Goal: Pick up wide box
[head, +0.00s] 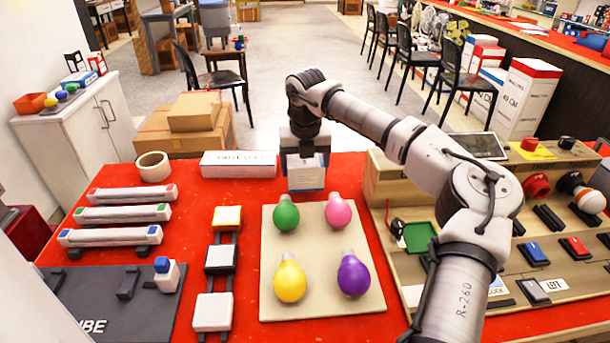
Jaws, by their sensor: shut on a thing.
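My gripper (303,150) is at the far edge of the red table, pointing down and shut on a white box with blue markings (306,175). The gripper covers the top of this box. I cannot tell whether its bottom touches the table. A long, low white box with dark print (238,165) lies just to the left of my gripper, apart from it, on the red table (200,190).
A beige board with green (286,217), pink (338,211), yellow (290,280) and purple (352,275) bulbs lies in front of my gripper. A tape roll (153,167) and several light tubes are at left. A wooden rack (385,185) stands at right.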

